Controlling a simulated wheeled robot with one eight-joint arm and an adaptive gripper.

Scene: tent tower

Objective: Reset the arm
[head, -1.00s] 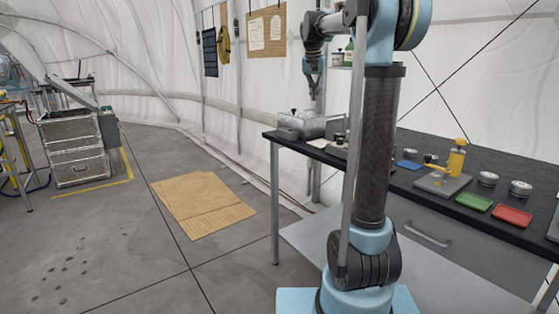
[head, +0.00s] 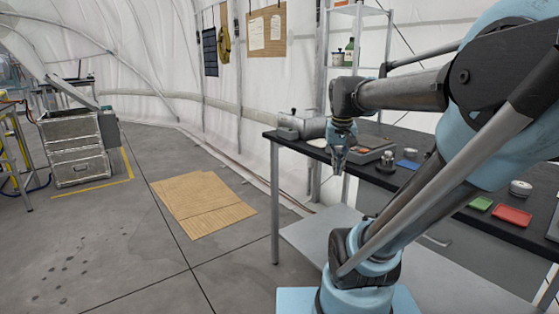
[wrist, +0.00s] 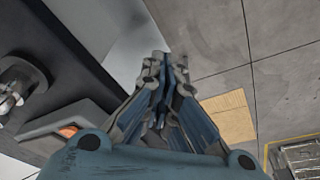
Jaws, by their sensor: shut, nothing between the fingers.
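My gripper (head: 338,165) hangs from the end of my arm, pointing down, in front of the dark workbench (head: 290,141) near its left end in the head view. Its fingers are shut and hold nothing. In the wrist view my gripper (wrist: 163,75) shows its fingers together, above the grey floor beside the bench edge. My arm leans to the right and reaches back left, hiding part of the bench top.
A green tray (head: 481,203), a red tray (head: 512,215) and a metal canister (head: 520,188) stand on the bench. A grey machine (head: 300,125) stands at its left end. Cardboard (head: 203,203) lies on the open floor. Metal crates (head: 77,150) stand far left.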

